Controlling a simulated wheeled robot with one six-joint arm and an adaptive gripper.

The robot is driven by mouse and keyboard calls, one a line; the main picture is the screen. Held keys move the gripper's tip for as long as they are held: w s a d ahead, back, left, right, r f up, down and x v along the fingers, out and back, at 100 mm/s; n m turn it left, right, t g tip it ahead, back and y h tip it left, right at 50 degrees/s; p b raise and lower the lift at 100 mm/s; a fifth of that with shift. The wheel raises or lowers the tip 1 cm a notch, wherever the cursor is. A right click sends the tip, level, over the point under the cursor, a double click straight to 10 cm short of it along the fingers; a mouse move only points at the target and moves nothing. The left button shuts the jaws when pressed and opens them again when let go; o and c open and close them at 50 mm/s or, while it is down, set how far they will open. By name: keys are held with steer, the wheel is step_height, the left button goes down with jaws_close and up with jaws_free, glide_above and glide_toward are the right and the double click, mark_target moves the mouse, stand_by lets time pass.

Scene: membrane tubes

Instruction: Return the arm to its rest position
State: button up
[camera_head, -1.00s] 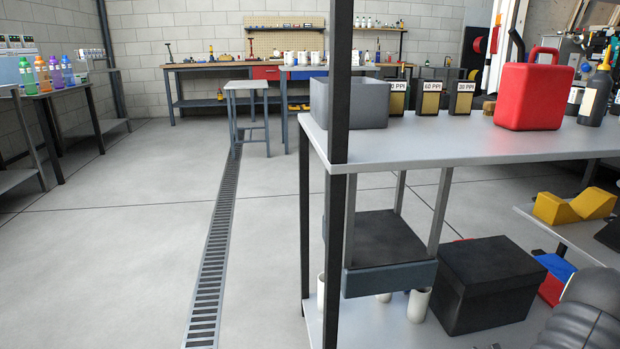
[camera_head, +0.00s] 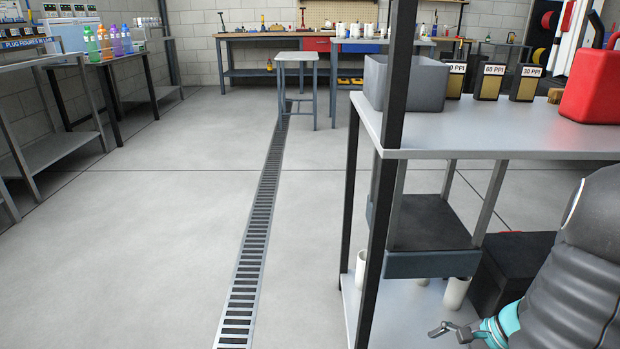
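My arm (camera_head: 590,255), dark grey and ribbed, fills the lower right of the head view. A teal section (camera_head: 500,328) shows at its lower end. A small grey metal finger-like part of my gripper (camera_head: 455,331) sticks out to the left of it, near the bottom edge. Only part of the gripper shows, so its opening cannot be made out. Nothing is visibly held in the part that shows. The rest of the arm is cut off by the frame.
A grey-topped shelf unit (camera_head: 440,132) with a dark post stands at right, close to my arm. It bears a grey bin (camera_head: 422,92) and a red can (camera_head: 592,90). White cylinders (camera_head: 456,293) stand on its lower shelf. The floor (camera_head: 150,250) at left and middle is clear.

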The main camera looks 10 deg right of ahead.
steer(key=s+a+r+n+t+h+p, duration=0.1)
steer(key=s+a+r+n+h+p, duration=0.1)
steer(key=a+r+n, duration=0.3)
steer(key=s+a+r+n+t+h+p, duration=0.1)
steer(key=a+r+n, duration=0.5)
steer(key=r, duration=0.8)
steer(key=s+a+r+n+h+p, duration=0.3)
steer(key=a+r+n, duration=0.2)
steer(key=r, duration=0.5)
steer(key=shift+s+a+t+h, duration=0.15)
steer(key=shift+a+t+h, duration=0.25)
steer(key=shift+a, duration=0.5)
steer(key=shift+r, duration=0.1)
